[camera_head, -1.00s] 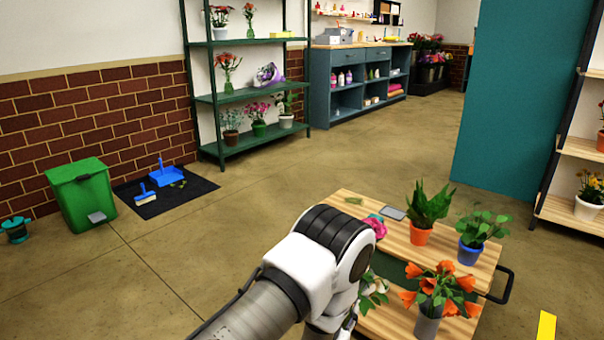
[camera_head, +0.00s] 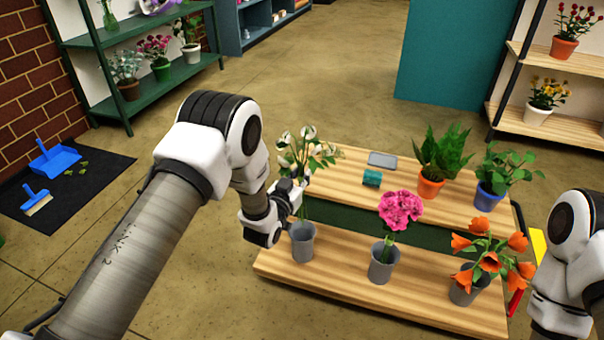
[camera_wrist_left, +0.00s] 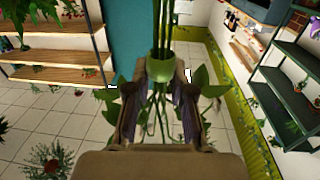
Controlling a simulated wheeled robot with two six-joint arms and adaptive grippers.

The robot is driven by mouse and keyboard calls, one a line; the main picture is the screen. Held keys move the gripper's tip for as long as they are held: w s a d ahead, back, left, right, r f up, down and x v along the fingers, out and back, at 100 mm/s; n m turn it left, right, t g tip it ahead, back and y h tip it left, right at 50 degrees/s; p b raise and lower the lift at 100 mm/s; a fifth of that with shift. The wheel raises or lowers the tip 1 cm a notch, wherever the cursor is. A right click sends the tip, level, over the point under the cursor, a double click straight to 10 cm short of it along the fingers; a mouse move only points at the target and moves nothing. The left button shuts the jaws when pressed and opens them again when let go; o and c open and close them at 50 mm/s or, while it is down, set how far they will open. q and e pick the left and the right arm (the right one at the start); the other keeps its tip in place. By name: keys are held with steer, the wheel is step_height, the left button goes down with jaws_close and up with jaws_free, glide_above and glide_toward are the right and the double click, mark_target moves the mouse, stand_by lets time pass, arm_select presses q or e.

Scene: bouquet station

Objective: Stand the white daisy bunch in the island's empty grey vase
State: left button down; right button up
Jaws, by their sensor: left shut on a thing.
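The white daisy bunch (camera_head: 310,152), white blooms with green leaves, stands roughly upright at the left of the wooden island. My left gripper (camera_head: 292,193) is shut on its stems. The left wrist view shows the green band (camera_wrist_left: 162,70) of the bunch between the jaws, with stems fanning out beyond it. The grey vase (camera_head: 302,243) stands at the island's front left, directly below the bunch. The stem ends lie at or near its mouth; I cannot tell whether they are inside. My right arm enters at the right edge, its gripper out of frame.
On the island (camera_head: 330,285), a grey vase (camera_head: 381,264) holds pink flowers and another (camera_head: 467,288) holds orange lilies. A fern in an orange pot (camera_head: 430,187), a plant in a blue pot (camera_head: 487,198), a teal item (camera_head: 372,178) and a grey slab (camera_head: 382,159) sit behind.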

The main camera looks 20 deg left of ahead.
arm_select(q)
steer(key=b, duration=0.8)
glide_above(300, 218)
steer(key=w, duration=0.1)
steer(key=f, duration=1)
steer(key=shift+w+f, duration=0.15)
steer(key=shift+w, duration=0.05)
steer(key=shift+f+b, duration=1.3)
steer(key=shift+f, duration=0.95)
steer(key=shift+f+b, duration=0.3)
steer(key=shift+f, duration=0.25)
steer(key=c, duration=0.9)
jaws_free()
steer(key=shift+c, duration=0.2)
steer(key=shift+s, duration=0.1)
steer(key=s+a, duration=0.1)
steer(key=s, duration=1)
steer(key=shift+s+a, duration=0.2)
steer(key=shift+s, duration=0.15)
